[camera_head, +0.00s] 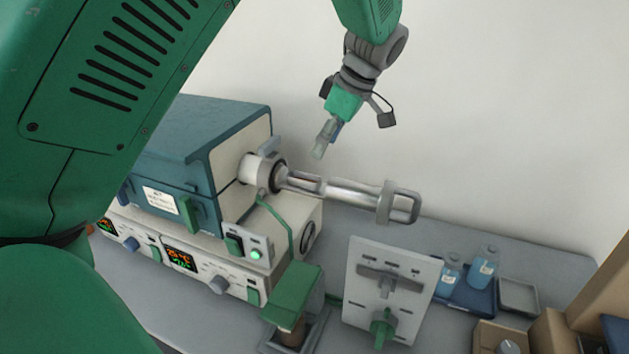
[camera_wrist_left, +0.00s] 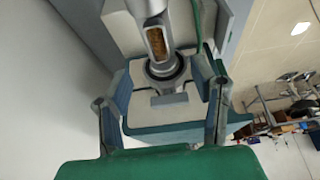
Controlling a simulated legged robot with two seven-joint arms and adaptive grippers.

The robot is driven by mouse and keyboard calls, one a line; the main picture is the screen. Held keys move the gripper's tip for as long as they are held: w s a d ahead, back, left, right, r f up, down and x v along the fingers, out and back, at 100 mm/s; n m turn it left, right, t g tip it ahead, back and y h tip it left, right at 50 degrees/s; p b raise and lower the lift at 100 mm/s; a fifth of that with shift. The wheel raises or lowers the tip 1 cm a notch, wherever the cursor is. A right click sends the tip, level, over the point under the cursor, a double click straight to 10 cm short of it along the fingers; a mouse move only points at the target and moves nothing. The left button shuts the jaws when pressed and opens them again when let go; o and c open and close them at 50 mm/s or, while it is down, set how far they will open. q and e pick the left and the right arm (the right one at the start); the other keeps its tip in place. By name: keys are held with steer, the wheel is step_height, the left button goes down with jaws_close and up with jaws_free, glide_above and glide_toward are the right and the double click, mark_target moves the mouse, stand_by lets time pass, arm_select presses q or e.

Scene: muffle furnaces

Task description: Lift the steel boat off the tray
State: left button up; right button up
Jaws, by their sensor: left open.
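My left gripper (camera_head: 323,143) hangs above the grey metal tube (camera_head: 345,192) that sticks out of the furnace front, with a clear gap below it. In the left wrist view its two fingers (camera_wrist_left: 161,98) are spread wide, with nothing between them. The tube shows beyond them, with brown material (camera_wrist_left: 157,43) in an opening in it. I cannot tell a steel boat apart from the tube or trough there. A small grey tray (camera_head: 518,297) lies at the right of the bench, with no boat clearly visible on it. My right gripper is out of view.
A blue and white furnace (camera_head: 205,150) stands on white control units (camera_head: 215,275) with lit displays. In front are a green block (camera_head: 295,290) and an upright panel with a green knob (camera_head: 390,295). Blue bottles (camera_head: 484,268) stand right.

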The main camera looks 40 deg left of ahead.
arm_select(q)
glide_above(308, 177)
steer(key=d, duration=0.2)
steer(key=f, duration=0.5)
steer(key=shift+s+d+f, duration=0.1)
steer(key=shift+s+f, duration=0.1)
steer(key=shift+f, duration=0.05)
steer(key=shift+d+x, duration=0.15)
steer(key=shift+x, duration=0.95)
steer(key=shift+d+x, duration=0.1)
steer(key=shift+x, duration=0.95)
steer(key=shift+a+f, duration=0.1)
jaws_close()
